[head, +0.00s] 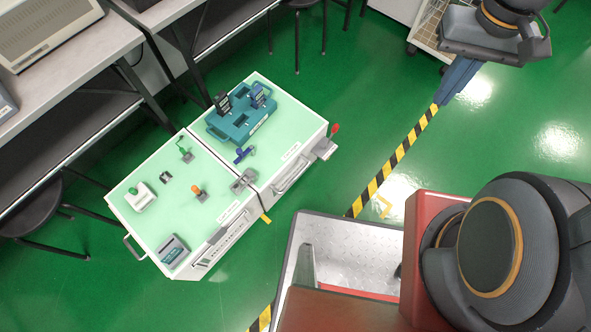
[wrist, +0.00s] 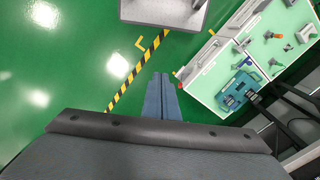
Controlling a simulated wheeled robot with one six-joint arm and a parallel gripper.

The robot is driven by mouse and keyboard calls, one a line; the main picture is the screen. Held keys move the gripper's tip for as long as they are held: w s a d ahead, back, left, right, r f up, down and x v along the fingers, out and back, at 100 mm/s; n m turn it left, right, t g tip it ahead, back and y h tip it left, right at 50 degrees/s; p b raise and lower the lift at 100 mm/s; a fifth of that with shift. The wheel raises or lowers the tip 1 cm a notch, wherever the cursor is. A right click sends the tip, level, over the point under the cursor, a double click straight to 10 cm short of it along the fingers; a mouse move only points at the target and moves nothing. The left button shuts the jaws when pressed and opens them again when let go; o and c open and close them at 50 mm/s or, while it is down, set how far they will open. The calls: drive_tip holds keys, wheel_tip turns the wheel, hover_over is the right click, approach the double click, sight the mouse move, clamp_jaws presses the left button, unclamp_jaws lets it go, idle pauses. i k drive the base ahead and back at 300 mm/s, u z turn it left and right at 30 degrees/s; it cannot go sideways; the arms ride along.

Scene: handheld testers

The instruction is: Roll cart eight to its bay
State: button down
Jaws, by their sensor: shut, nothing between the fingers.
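Two white units with pale green tops stand side by side, a dark seam between them; I cannot read which is cart eight. The right unit (head: 290,112) carries a teal tray (head: 240,115) with upright dark testers and has a front handle (head: 293,176) and a red knob (head: 334,129) at its right corner. The left unit (head: 150,225) has several small fixtures on top. Both also show at the right of the wrist view (wrist: 215,85). My gripper (head: 440,100) is shut and empty over the floor, right of and apart from the units; its blue fingers (wrist: 161,77) show in the wrist view.
Grey benches (head: 60,55) and dark stools (head: 30,210) line the left. A wire-sided trolley (head: 428,30) stands at the top right. Green floor between is clear.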

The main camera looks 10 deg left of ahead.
sight(293, 139)
drive_tip(key=k, duration=1.3)
drive_tip(key=u, duration=0.25)
drive_tip(key=i, duration=0.65)
drive_tip(key=u, duration=0.05)
